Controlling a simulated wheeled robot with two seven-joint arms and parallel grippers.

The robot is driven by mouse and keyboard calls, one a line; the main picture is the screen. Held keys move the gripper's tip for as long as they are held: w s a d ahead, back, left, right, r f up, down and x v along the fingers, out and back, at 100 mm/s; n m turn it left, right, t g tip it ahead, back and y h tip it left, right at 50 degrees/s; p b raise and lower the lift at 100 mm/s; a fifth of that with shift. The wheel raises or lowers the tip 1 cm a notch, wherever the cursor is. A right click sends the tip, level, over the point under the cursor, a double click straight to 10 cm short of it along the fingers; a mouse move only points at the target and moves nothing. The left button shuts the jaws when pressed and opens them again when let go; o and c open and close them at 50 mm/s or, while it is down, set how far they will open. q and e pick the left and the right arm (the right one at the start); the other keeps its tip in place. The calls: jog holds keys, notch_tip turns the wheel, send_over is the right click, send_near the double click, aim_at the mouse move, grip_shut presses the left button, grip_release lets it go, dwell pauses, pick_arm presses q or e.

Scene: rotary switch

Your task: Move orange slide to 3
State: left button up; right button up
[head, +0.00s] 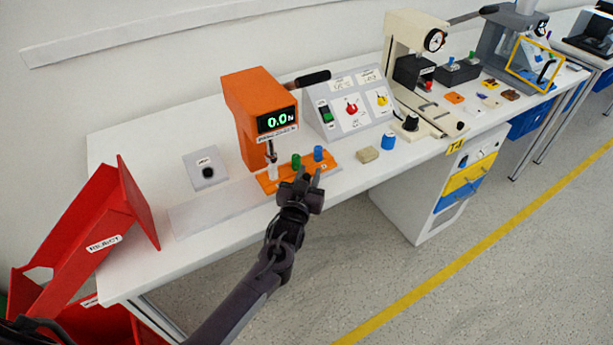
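The orange slide (330,162) is a flat orange plate at the foot of the orange press (252,105), whose display reads 0.0. A green peg (296,161) and a blue peg (318,154) stand on the slide, and a pale piece is under the press tip. My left gripper (307,178) is at the front edge of the slide, just in front of the pegs. Its fingers look parted, with nothing seen between them. Whether it touches the slide cannot be told. The slide's position marks are too small to read. My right gripper is not in view.
A grey control panel (350,100) with red and yellow knobs stands right of the press. A tan block (367,155) and a blue cylinder (389,141) lie to the right. A red reject bin (80,240) is at the left. The table front left is clear.

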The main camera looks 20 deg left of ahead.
pick_arm(q)
jog(key=shift+w, duration=0.1)
jog(key=shift+s+f, duration=0.1)
jog(key=shift+s, duration=0.1)
jog(key=s, duration=0.7)
jog(key=shift+s+b, duration=0.2)
jog(key=shift+b, duration=0.15)
